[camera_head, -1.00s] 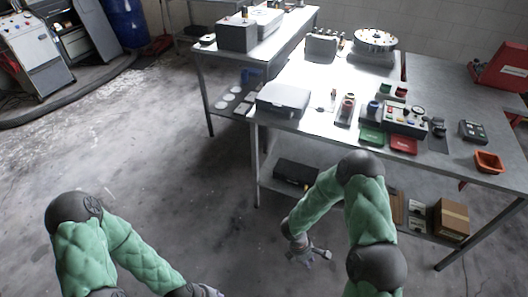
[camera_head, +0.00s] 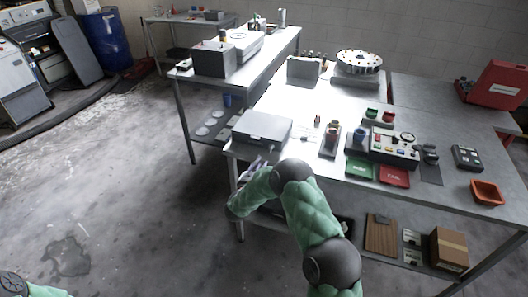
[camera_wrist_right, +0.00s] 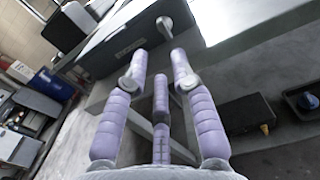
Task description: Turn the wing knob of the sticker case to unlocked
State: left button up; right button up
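The sticker case looks to be the grey box (camera_head: 262,128) on the near left corner of the worktable. In the right wrist view its dark front (camera_wrist_right: 120,42) carries a small label, too blurred to read. A silver wing knob (camera_wrist_right: 166,24) sticks out beside the label; its lock position cannot be told. My right gripper (camera_wrist_right: 158,66) has its purple fingers spread and empty, pointing at the case front below the knob, apart from it. In the head view the right gripper (camera_head: 252,168) is just below the case, partly hidden by my arm. My left gripper is out of frame.
The worktable (camera_head: 290,150) edge runs beside my right arm. Right of the case are small bottles, green and red trays (camera_head: 394,177), and a control box (camera_head: 394,146). A lower shelf holds a cardboard box (camera_head: 449,249).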

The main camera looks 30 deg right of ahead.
aim_at(267, 157)
jog(key=b+x, duration=0.2)
jog(key=x, duration=0.7)
jog(key=shift+s, duration=0.1)
grip_shut()
